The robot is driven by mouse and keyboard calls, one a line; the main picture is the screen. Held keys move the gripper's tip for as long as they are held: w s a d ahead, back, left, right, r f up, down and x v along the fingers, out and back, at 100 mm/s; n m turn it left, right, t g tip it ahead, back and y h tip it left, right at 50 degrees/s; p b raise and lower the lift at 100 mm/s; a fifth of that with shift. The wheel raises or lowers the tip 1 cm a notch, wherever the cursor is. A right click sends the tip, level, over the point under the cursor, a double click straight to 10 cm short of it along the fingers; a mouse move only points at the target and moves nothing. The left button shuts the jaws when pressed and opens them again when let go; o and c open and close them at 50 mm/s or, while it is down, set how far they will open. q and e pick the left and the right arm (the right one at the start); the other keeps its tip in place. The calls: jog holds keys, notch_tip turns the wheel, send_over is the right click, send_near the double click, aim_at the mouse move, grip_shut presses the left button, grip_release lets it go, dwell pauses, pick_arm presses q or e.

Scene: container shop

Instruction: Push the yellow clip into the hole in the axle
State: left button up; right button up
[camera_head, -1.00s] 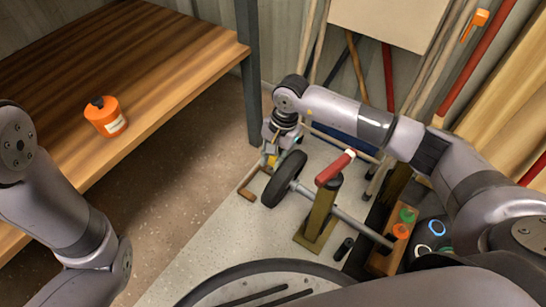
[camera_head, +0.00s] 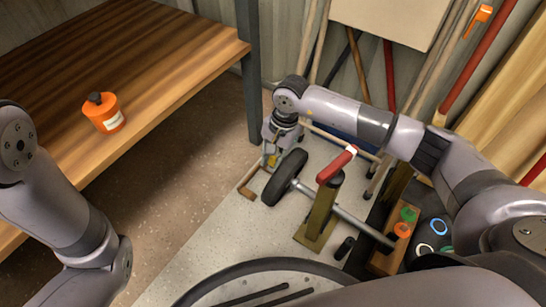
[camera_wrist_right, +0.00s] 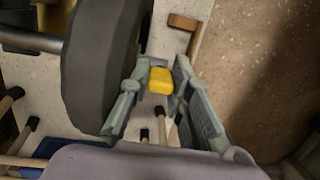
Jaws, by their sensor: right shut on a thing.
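My right gripper (camera_head: 272,155) is beside the black wheel (camera_head: 284,180), at the wheel's outer side. In the wrist view the gripper (camera_wrist_right: 158,78) is shut on the yellow clip (camera_wrist_right: 160,80), which sits between the fingertips close to the tyre (camera_wrist_right: 97,62). The clip is only a small yellow spot in the head view (camera_head: 272,160). The grey axle (camera_head: 352,223) runs from the wheel towards the lower right, past a post. The hole in the axle cannot be made out. My left arm is at the left, but its gripper is out of view.
A post with a red handle (camera_head: 334,166) stands by the axle. A wooden block with orange and green knobs (camera_head: 382,262) is at the right. An orange bottle (camera_head: 103,113) stands on the wooden table (camera_head: 170,60). Poles lean against the back wall.

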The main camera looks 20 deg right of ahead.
jog(key=shift+f+b, duration=0.35)
jog(key=shift+f, duration=0.1)
dwell(0.5)
jog(key=o, duration=0.7)
jog(key=shift+c, duration=0.2)
jog(key=shift+o, duration=0.9)
jog(key=shift+s+f, duration=0.1)
